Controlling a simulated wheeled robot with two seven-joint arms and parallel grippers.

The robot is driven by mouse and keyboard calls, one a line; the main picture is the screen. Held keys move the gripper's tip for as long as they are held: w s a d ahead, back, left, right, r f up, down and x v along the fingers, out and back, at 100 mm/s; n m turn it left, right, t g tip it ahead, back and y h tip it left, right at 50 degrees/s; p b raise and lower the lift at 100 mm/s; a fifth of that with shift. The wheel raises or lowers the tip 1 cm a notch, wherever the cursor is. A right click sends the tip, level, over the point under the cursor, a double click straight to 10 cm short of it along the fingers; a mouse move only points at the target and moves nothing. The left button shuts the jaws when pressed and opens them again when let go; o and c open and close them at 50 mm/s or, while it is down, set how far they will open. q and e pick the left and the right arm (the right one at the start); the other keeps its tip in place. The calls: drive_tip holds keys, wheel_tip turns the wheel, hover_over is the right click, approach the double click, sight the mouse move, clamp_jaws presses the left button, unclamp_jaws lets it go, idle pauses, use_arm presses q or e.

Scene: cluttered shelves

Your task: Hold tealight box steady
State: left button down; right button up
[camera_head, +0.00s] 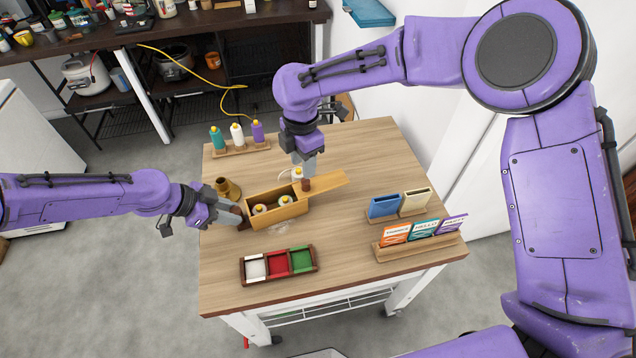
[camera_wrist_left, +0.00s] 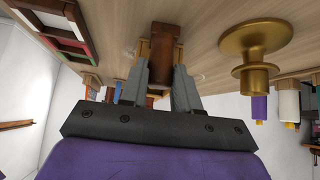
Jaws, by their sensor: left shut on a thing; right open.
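The wooden tealight box (camera_head: 279,216) stands on the table with its top partly open. Two tealights (camera_head: 260,209) with yellow tops show inside. A flat wooden lid (camera_head: 326,184) extends right from the box, with a dark brown knob (camera_head: 306,185) near its left end. My left gripper (camera_head: 241,223) is shut on the brown end piece of the box, which shows between its fingers in the left wrist view (camera_wrist_left: 162,58). My right gripper (camera_head: 304,168) is open above the box's far right corner, close to the knob. A white, yellow-topped tealight (camera_head: 297,173) shows beside its fingers, partly hidden.
A brass candle holder (camera_head: 228,188) stands close behind my left gripper; it also shows in the left wrist view (camera_wrist_left: 256,50). Three bottles on a rack (camera_head: 240,149) are at the back. A three-colour tray (camera_head: 279,283) is in front; card holders (camera_head: 420,245) are at right.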

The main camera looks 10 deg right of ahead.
sight(305, 181)
drive_tip(key=shift+w+d+n, duration=0.15)
drive_tip(key=shift+d+n, duration=0.05)
drive_tip(key=shift+n, duration=0.1)
drive_tip(key=shift+f, duration=3.35)
clamp_jaws()
